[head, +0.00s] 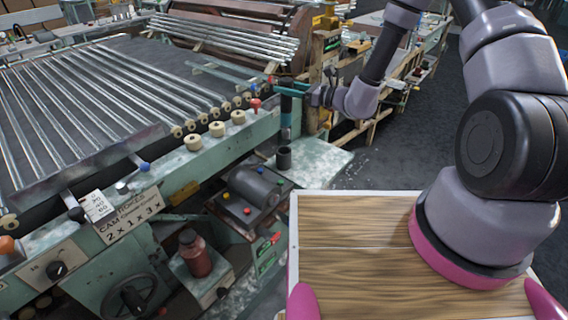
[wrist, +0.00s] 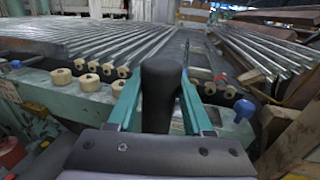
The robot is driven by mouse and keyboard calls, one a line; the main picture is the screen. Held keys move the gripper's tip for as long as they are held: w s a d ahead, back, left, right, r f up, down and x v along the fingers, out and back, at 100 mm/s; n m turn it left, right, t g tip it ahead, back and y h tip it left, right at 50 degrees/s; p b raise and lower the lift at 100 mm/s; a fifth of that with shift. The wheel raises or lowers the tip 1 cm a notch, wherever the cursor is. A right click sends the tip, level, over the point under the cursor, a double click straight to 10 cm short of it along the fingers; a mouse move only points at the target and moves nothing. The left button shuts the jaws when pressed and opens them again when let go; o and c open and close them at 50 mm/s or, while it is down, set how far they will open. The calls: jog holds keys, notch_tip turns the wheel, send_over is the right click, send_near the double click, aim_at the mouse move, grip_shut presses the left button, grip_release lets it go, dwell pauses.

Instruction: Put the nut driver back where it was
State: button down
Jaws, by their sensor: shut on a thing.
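My gripper (head: 289,89) is at the right end of the machine, with its teal fingers shut on the dark handle of the nut driver (head: 287,106). The nut driver is held roughly upright. In the wrist view the black handle of the nut driver (wrist: 161,92) stands between the two teal fingers of my gripper (wrist: 160,104).
The machine bed (head: 75,100) with its many metal tubes fills the left. Cream rollers (head: 217,129) and a red knob (head: 256,103) line its edge. A blue knob (wrist: 244,108) is close to the right finger. The pale ledge (head: 325,162) is bare right of the cup.

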send_over(290, 120)
jog(key=x, duration=0.2)
jog(key=shift+g, duration=0.3)
notch_tip(290, 120, down, 5)
jog(key=shift+w+a, duration=0.1)
jog(key=shift+a, duration=0.1)
jog(key=shift+f, duration=2.55)
jog(key=shift+f, duration=0.6)
jog(key=shift+c, duration=1.5)
grip_release()
